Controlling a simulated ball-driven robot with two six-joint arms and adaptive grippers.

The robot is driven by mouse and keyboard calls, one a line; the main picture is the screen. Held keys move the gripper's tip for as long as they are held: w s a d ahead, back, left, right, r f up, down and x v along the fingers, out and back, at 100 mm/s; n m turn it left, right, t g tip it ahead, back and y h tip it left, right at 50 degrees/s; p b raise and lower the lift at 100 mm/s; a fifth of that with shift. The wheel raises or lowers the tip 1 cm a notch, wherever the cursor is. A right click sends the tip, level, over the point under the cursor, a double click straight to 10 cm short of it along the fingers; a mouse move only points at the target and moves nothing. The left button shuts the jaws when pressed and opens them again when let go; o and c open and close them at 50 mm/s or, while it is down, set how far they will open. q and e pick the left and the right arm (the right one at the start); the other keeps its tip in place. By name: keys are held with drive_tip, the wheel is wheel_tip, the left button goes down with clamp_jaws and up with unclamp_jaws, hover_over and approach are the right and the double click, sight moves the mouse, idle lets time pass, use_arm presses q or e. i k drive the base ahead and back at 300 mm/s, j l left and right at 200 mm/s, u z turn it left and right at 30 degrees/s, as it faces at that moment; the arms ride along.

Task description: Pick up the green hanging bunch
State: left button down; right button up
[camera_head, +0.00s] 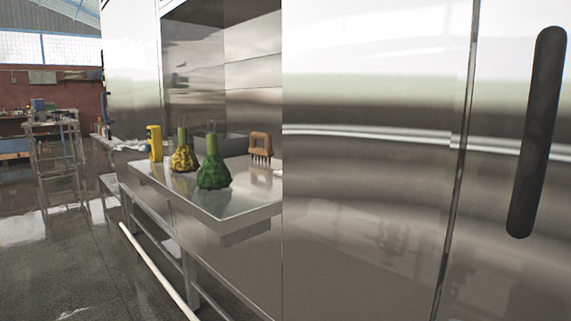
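The green hanging bunch (213,170) stands on a metal counter (232,205), close to its front corner. It has a wide, bumpy dark green body and a narrow lighter green neck, with what looks like a thin loop at the top. A similar yellow bunch (183,158) with a green neck stands just behind it to the left. Neither of my grippers shows in the head view.
A yellow object (155,143) and a brown comb-like tool (260,147) stand on the same counter. A large steel cabinet door (375,200) with a black handle (537,130) fills the right side. Open floor (60,265) lies at the left.

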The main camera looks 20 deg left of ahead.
sight(213, 174)
drive_tip(key=u, duration=1)
drive_tip(key=i+j, duration=0.15)
drive_tip(key=j, duration=0.1)
